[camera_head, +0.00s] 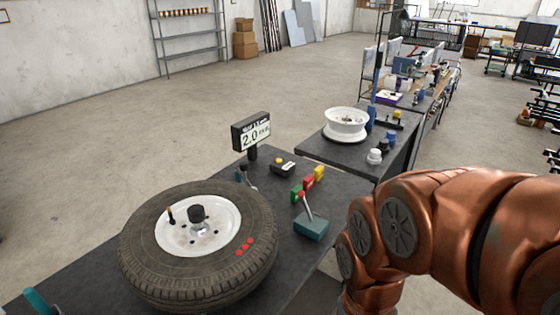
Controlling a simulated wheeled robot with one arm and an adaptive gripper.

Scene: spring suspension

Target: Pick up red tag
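A small red block (308,183), which looks like the red tag, is on the dark table (262,180). It stands in a short row between a green block (296,190) in front and a yellow block (319,173) behind. The blocks are close together, and I cannot tell whether they touch. My copper-coloured arm fills the lower right of the view. My gripper is out of the frame, so its state does not show.
A large tyre (150,260) with red dots lies at left. A display (251,131) reads 2.0. A second table holds a white rim (346,121).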

